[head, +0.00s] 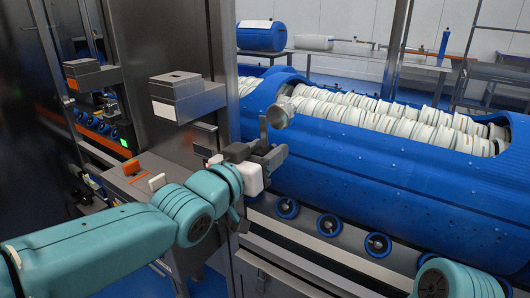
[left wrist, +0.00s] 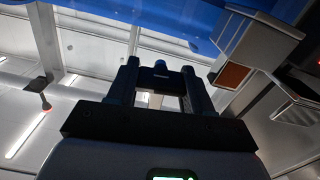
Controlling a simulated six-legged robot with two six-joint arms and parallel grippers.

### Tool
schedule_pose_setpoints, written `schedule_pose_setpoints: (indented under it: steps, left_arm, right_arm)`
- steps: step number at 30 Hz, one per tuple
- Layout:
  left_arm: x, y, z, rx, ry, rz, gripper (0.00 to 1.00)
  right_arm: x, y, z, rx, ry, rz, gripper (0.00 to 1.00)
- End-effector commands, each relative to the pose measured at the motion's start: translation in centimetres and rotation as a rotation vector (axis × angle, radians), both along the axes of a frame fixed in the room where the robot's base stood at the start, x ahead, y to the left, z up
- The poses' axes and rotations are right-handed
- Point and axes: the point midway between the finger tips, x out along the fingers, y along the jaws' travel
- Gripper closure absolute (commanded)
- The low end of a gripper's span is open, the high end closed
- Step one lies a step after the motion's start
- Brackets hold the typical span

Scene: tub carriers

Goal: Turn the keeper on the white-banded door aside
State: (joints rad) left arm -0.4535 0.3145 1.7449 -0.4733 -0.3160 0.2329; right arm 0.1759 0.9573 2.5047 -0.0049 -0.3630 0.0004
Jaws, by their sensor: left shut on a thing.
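My left gripper (head: 268,146) reaches in from the left to the front of the blue tub and is shut on a small piece, apparently the keeper. A grey metal knob-like end (head: 281,115) shows just above the fingers; the fingers hide much of the rest. In the left wrist view the two dark fingers of my left gripper (left wrist: 160,82) stand either side of a dark piece with a rounded end (left wrist: 160,68). A grey box with a white front plate (head: 177,108) is left of the gripper. I cannot make out the door's white band clearly. My right gripper is out of view.
The large blue tub (head: 350,170) holds rows of white discs and lies over rollers (head: 330,225). A steel post (head: 222,60) stands close behind my left arm. Another grey box with an orange mark (head: 88,73) is at the left.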

Motion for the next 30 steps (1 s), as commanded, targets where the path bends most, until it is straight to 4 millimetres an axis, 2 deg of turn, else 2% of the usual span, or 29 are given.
schedule_pose_setpoints:
  steps: [3, 11, 12, 23, 26, 30]
  left_arm:
    - [0.0, 0.0, -0.3, 0.072, -0.055, 0.000, 1.00]
    - [0.0, 0.0, 0.0, 0.093, -0.068, 0.000, 1.00]
    - [0.0, 0.0, 0.0, 0.093, -0.068, 0.000, 0.39]
    - [-0.3, 0.3, 0.1, 0.090, -0.068, 0.001, 0.39]
    - [-1.4, 1.1, 0.1, 0.090, -0.067, 0.001, 0.39]
    - [-4.1, 3.1, 0.1, 0.089, -0.068, 0.002, 0.39]
  right_arm:
    - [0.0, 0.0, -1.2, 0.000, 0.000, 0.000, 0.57]
    - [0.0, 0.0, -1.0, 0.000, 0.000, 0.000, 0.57]
    - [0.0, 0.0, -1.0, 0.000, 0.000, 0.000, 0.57]
    - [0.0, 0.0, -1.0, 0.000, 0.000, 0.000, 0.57]
    - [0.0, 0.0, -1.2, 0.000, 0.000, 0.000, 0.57]
    - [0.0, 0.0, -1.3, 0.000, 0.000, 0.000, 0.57]
